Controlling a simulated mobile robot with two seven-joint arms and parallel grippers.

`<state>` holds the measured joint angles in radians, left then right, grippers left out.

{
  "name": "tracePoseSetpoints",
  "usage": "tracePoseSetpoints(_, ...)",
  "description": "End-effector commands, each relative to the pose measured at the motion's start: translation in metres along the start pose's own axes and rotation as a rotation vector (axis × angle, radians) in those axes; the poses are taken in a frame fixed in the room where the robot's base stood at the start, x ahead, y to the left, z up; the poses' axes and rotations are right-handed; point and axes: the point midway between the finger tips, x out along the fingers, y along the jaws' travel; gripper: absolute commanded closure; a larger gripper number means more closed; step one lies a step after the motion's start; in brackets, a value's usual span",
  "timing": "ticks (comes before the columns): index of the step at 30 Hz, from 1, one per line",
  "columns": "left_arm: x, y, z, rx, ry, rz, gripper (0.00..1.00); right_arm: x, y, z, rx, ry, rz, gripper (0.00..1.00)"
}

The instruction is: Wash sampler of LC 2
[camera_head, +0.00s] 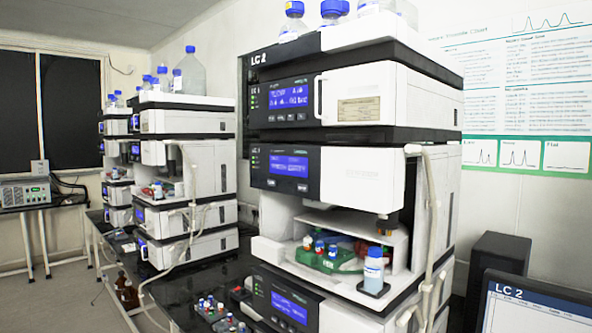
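The LC 2 stack (385,150) stands right of the middle, with "LC 2" printed at its top left. Its sampler (335,178) is the module with a blue screen above an open bay. In the bay a green rack (325,258) holds several vials with red and blue caps. A bottle (374,268) with a blue cap and pale label stands upright at the bay's front right, below a dark nozzle (387,226). The lower module (290,303) has another lit screen. Neither of my grippers is in view.
Other column stacks (188,150) stand at the back left. Loose vials (212,306) stand on the dark bench at the front. A monitor (540,306) marked "LC 2" is at the lower right, by a black box (497,255). Brown bottles (128,293) are low at the left.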

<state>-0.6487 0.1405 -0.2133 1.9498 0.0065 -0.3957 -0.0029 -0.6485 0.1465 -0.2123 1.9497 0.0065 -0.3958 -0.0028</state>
Motion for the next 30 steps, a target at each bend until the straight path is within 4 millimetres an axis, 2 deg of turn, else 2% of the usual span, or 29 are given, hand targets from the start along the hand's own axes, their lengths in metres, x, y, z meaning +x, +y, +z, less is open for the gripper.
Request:
tracePoseSetpoints(2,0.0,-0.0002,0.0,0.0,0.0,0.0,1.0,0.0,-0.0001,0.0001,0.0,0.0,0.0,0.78)
tracePoseSetpoints(10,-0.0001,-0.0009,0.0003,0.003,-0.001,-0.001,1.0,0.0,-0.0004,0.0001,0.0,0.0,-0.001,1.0)
tracePoseSetpoints(30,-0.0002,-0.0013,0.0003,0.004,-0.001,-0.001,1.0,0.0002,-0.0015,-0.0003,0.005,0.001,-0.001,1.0)
